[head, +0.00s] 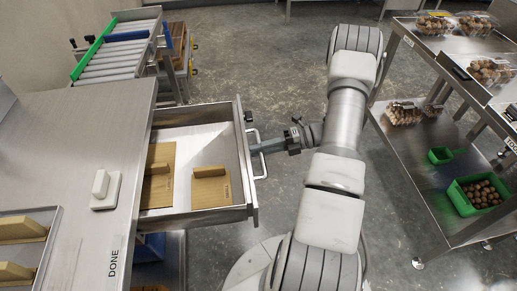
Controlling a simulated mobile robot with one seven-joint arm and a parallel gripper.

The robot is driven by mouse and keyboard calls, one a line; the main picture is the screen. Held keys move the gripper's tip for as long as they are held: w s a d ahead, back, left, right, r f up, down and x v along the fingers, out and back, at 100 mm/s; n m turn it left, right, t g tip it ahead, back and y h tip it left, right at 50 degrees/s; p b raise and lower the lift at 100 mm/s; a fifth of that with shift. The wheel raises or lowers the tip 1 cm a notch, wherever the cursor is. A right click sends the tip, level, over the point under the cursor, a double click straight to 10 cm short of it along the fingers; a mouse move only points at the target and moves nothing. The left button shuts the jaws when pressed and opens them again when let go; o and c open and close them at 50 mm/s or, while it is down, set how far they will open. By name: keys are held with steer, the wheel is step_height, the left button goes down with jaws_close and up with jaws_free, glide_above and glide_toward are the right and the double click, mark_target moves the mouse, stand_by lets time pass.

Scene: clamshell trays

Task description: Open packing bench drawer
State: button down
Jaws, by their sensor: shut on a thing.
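The packing bench drawer (236,212) sticks well out from the right side of the steel packing bench (80,120). The fingertips are small here and partly hidden by the handle and wrist.
A roller conveyor (115,55) stands behind. Floor between is open.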

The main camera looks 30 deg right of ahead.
steer(key=c, duration=1.1)
jaws_free()
steer(key=p+v, duration=0.1)
steer(key=v, duration=1.6)
steer(key=shift+d, duration=0.25)
